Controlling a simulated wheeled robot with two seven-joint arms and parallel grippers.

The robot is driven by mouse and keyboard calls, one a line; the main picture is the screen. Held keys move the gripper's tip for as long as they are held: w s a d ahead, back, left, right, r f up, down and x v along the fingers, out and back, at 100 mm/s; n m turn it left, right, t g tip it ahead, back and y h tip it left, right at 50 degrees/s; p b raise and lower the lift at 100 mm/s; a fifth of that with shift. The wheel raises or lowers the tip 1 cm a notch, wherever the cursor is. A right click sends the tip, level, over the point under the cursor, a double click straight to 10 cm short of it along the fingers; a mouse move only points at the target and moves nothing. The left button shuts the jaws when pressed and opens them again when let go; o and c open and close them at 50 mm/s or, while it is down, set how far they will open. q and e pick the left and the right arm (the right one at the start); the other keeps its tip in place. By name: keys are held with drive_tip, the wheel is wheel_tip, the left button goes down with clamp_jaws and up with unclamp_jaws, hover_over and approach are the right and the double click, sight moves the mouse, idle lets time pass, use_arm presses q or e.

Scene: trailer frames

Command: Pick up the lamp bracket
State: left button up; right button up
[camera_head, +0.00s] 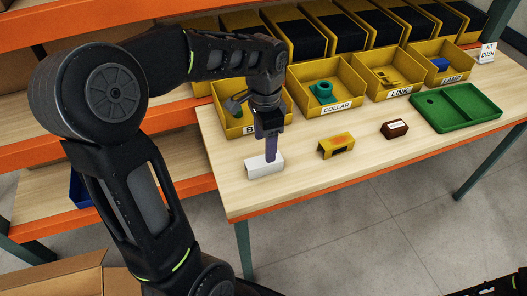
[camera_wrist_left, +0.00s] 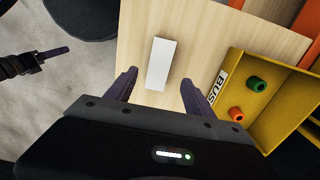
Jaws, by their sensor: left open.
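A white block-like piece (camera_head: 264,167) lies near the left front of the wooden table; it also shows in the left wrist view (camera_wrist_left: 160,64). No label marks it as the lamp bracket. My left gripper (camera_head: 270,157) points down at it. In the left wrist view my left gripper (camera_wrist_left: 160,80) is open, its purple fingers apart on either side of the white piece's near end; I cannot tell whether they touch it. A yellow bracket-shaped piece (camera_head: 336,146) stands to the right. My right gripper (camera_wrist_left: 52,54) shows at the wrist view's left edge, its jaws unclear.
A brown box (camera_head: 394,129) and a green two-part tray (camera_head: 456,108) are farther right. Yellow bins stand behind, including the collar bin (camera_head: 338,107), link bin (camera_head: 400,91) and lamp bin (camera_head: 453,78) with a blue item. The bush bin (camera_wrist_left: 237,72) holds green and orange parts.

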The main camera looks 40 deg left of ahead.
sight(264, 162)
use_arm(q)
drive_tip(key=shift+s+d+r, duration=0.15)
drive_tip(key=shift+s+d, duration=0.05)
drive_tip(key=shift+s, duration=0.05)
drive_tip(key=shift+f, duration=1.35)
drive_tip(key=shift+a+f+p, duration=0.15)
drive_tip(key=shift+f+p, duration=0.45)
drive_tip(key=shift+f, duration=2.05)
clamp_jaws()
